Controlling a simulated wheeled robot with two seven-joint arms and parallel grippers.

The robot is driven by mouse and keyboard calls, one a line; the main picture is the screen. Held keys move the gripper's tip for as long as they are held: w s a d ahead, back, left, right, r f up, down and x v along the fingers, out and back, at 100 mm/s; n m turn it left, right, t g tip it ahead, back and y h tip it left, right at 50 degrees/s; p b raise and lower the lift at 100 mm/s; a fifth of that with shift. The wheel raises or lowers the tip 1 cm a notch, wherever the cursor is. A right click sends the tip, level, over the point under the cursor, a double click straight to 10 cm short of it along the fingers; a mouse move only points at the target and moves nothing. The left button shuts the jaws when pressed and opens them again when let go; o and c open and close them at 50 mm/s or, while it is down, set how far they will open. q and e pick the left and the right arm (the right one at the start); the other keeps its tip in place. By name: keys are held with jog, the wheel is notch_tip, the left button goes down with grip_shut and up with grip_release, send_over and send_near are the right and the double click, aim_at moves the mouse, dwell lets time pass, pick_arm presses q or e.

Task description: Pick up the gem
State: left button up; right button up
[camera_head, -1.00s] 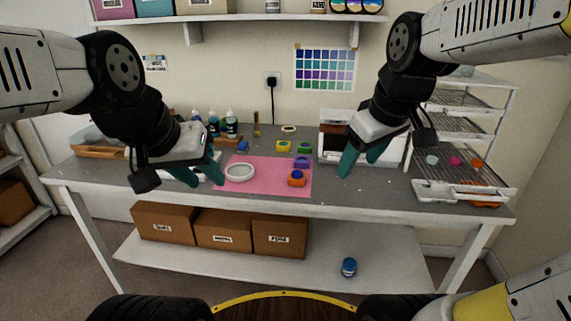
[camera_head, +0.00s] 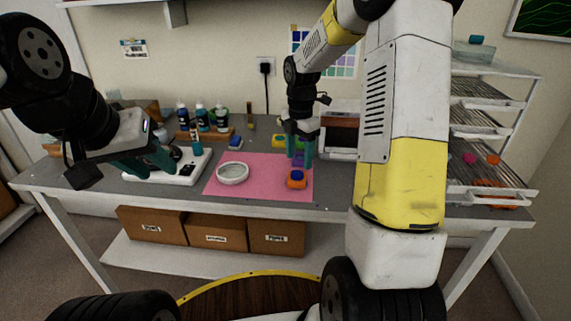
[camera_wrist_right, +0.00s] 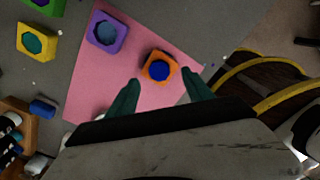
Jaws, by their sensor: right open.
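An orange mould (camera_head: 297,184) with a round dark blue piece in it lies on the pink mat (camera_head: 222,187). In the right wrist view the blue piece (camera_wrist_right: 160,70) sits in the middle of the orange mould (camera_wrist_right: 147,75). I cannot tell which piece is the gem. My right gripper (camera_head: 299,163) is open and empty above the mat, just behind the orange mould in the head view. In the wrist view its fingertips (camera_wrist_right: 161,76) are either side of that mould. My left gripper (camera_head: 145,165) looks open and empty over a white scale-like device (camera_head: 184,177).
A purple mould (camera_wrist_right: 106,32), a yellow mould (camera_wrist_right: 37,42) and a green one lie nearby. A white round dish (camera_head: 233,173) sits on the mat. Bottles (camera_head: 202,117) stand at the back left. A wire rack (camera_head: 490,120) is at the right. Boxes sit below the table.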

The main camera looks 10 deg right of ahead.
aim_at(297, 174)
jog(key=shift+s+a+f, duration=0.1)
jog(key=shift+a+f, duration=0.05)
jog(key=shift+f, duration=1.25)
jog(key=shift+a+f, duration=0.1)
jog(key=shift+f, duration=1.25)
jog(key=shift+c, duration=0.2)
jog(key=shift+s+f, duration=0.1)
grip_shut()
jog(key=shift+a, duration=0.1)
